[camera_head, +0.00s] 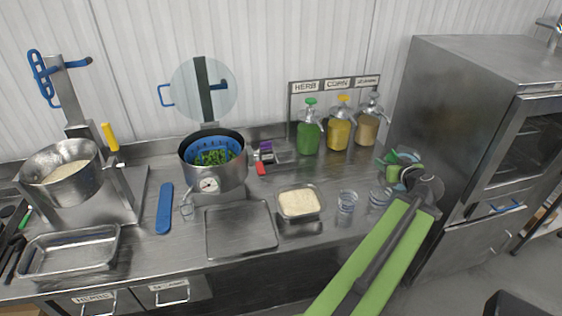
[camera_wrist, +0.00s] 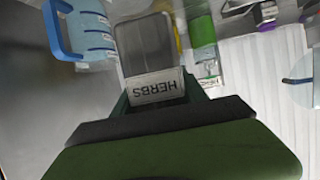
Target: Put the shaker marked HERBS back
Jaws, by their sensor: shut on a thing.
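The shaker marked HERBS (camera_wrist: 150,60) is a clear, grey-looking container with a white label; the lettering appears upside down in the wrist view. My gripper (camera_wrist: 157,100) is shut on it, with dark green fingers beside its labelled end. In the head view my gripper (camera_head: 405,172) is at the right, above the counter beside the steel cabinet. The shaker cannot be made out clearly there. Two clear cup-like containers, one nearer the middle (camera_head: 346,207) and one partly behind my arm (camera_head: 377,199), stand on the counter.
Pump bottles in green (camera_head: 308,137), yellow (camera_head: 340,131) and tan (camera_head: 367,128) stand along the wall under signs. A rice tub (camera_head: 299,204), flat tray (camera_head: 241,246) and pot (camera_head: 230,177) occupy the middle. The steel cabinet (camera_head: 453,100) bounds the right. A blue-handled clear vessel (camera_wrist: 92,33) is close by.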

